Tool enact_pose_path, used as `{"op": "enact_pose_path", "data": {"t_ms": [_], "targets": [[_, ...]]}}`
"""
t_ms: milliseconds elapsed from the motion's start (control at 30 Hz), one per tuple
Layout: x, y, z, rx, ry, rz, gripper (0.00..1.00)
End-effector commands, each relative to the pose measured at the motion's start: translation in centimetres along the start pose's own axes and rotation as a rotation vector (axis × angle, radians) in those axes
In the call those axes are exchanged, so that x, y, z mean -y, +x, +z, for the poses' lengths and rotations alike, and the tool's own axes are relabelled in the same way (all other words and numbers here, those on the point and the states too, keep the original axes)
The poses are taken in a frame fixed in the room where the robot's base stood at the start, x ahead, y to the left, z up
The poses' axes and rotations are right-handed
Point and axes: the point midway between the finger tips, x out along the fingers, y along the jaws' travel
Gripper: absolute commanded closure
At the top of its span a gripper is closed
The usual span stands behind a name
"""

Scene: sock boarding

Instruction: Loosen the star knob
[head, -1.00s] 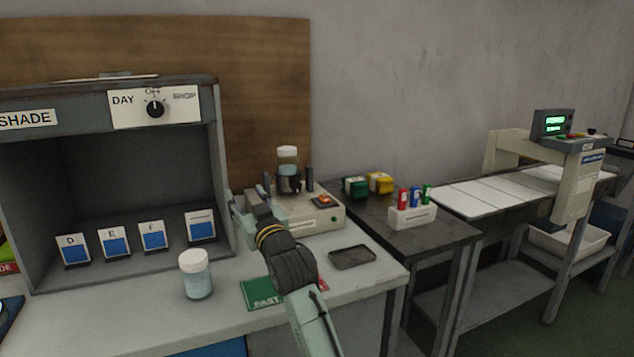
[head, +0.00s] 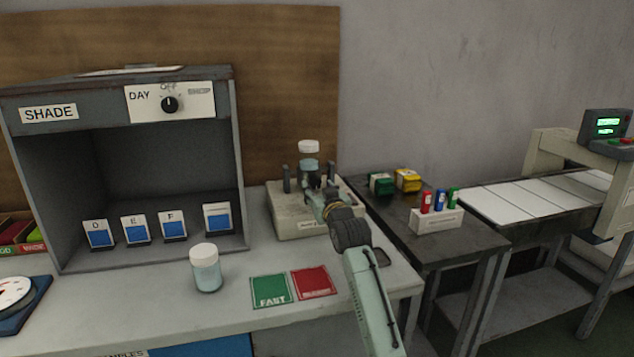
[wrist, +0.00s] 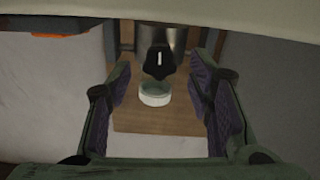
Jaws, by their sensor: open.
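The star knob (wrist: 160,60), black with a white mark, sits on the front of a grey metal holder in the wrist view. My gripper (wrist: 165,76) is open, its purple-padded fingers left and right of the knob and apart from it. In the head view my gripper (head: 311,193) is in front of the holder on the beige machine (head: 290,226), and it hides the knob there. A jar with a white cap (head: 309,147) stands upright in the holder; its cap (wrist: 155,94) shows just below the knob in the wrist view.
Two dark posts flank the holder. A second white-capped jar (head: 206,268) stands on the bench near the green FAST card (head: 271,291) and a red card (head: 314,282). The shade box (head: 240,190) is left of the machine; a dark side table (head: 440,247) is right.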

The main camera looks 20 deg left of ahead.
Motion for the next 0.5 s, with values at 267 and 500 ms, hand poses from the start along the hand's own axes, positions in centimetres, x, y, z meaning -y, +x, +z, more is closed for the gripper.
{"op": "enact_pose_path", "data": {"t_ms": [267, 500], "targets": [[0.0, 2.4, 0.0, 0.0, 0.0, 0.0, 0.53], [0.1, 2.5, 0.0, -0.001, 0.0, -0.001, 0.53]]}}
